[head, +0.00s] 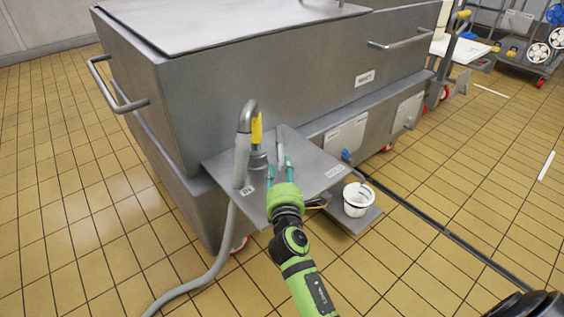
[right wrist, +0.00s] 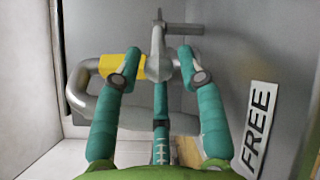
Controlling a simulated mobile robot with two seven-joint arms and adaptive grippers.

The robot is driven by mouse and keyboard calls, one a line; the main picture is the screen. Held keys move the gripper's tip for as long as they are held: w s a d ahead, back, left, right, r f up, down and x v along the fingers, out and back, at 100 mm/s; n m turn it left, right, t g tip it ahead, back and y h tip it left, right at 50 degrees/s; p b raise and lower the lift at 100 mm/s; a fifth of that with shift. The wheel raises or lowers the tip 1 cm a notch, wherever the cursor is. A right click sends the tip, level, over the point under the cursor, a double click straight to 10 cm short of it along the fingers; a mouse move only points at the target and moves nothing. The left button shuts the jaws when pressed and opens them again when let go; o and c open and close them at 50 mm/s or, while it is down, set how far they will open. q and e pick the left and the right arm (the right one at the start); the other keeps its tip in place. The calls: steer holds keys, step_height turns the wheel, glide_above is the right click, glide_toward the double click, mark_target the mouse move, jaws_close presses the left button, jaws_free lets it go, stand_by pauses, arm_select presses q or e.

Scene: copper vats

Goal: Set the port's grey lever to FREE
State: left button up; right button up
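The grey lever (head: 281,143) stands up from the sloping metal port plate (head: 316,172) on the corner of the big steel vat. It also shows in the right wrist view (right wrist: 158,58), where its end lies between my fingertips. My right gripper (head: 279,170) is open, with one teal finger on each side of the lever; I cannot tell if either touches it. A FREE label (right wrist: 256,128) is on the right in the right wrist view. In the head view the plate's labels are too small to read surely. My left gripper is not in view.
A grey hose (head: 224,235) with a yellow-marked bent handle (head: 252,124) is at the port, left of the lever. A white bucket (head: 357,199) stands on a low shelf to the right. Tiled floor is open around the vat; a dark floor strip runs right.

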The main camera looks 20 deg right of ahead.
steer(key=shift+v, duration=1.35)
